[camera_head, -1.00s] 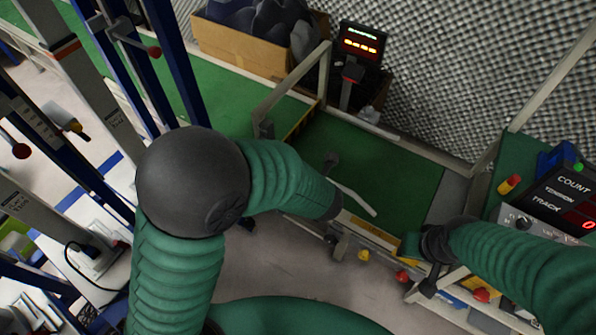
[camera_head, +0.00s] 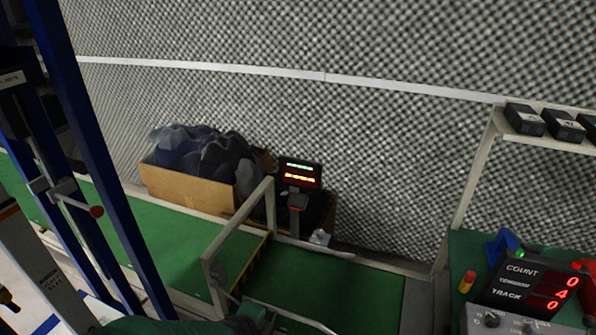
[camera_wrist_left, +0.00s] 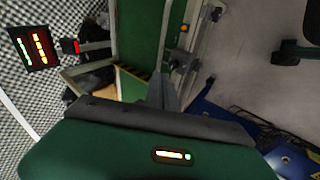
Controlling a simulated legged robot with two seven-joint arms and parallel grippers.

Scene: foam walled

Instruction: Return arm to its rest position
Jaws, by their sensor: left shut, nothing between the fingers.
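My left arm's green sleeve (camera_head: 150,326) shows only as a strip at the bottom edge of the head view. In the left wrist view, the green and dark hand housing fills the lower part, and my left gripper (camera_wrist_left: 165,88) juts up from it as narrow grey fingers, closed with nothing held. It appears over the edge of the green walkway. My right arm and right gripper are out of view.
A cardboard box (camera_head: 190,188) of dark foam stands by the textured wall. A lit display post (camera_head: 300,174) stands beside it. Pale rails (camera_head: 240,225) edge the green platform (camera_head: 330,285). A counter console (camera_head: 530,284) sits at right. Blue posts (camera_head: 95,150) rise at left.

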